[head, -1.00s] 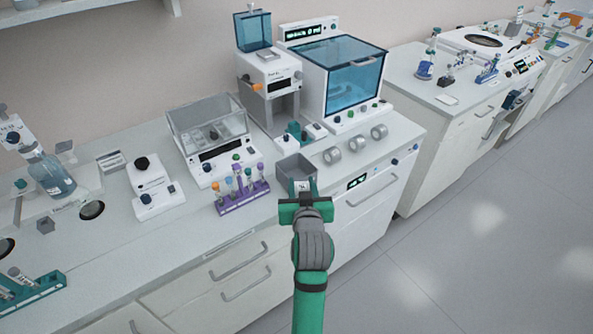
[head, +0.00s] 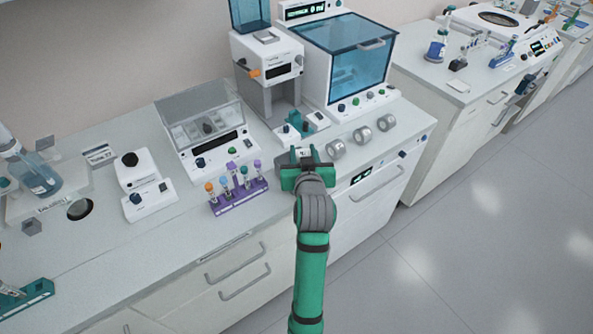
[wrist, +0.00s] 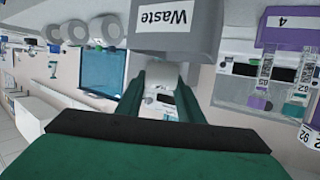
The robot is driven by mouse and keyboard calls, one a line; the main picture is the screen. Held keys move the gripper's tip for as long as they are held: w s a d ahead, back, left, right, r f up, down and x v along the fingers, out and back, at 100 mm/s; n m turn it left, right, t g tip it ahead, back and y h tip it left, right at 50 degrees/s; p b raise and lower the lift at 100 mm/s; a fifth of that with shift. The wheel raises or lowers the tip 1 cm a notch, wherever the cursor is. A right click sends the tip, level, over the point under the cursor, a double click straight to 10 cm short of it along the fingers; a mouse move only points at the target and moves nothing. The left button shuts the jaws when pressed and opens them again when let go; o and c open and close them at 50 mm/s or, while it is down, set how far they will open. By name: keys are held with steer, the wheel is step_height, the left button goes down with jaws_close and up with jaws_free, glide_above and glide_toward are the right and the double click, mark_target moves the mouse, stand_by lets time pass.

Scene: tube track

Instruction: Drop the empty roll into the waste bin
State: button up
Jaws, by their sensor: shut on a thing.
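The grey waste bin (wrist: 172,34), labelled "Waste", shows at the top of the wrist view, just beyond my fingertips. In the head view it is almost wholly hidden by my gripper. My gripper (head: 303,163) is at the bench's front edge, in front of the bin's place. It is shut on a small pale piece, apparently the empty roll (wrist: 161,74), which sits between the green fingers (wrist: 160,88) in the wrist view. The piece is apart from or only just at the bin; I cannot tell if it touches.
Several grey rolls line the bench to the right, including one nearest roll (head: 336,149). A purple tube rack (head: 238,198) stands to the left. Behind stand a white device (head: 268,66) and a blue-windowed cabinet (head: 345,65). The floor (head: 460,240) at right is clear.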

steer(key=shift+f, duration=0.9)
steer(key=o, duration=1.1)
steer(key=shift+c, duration=0.2)
steer(key=v, duration=1.1)
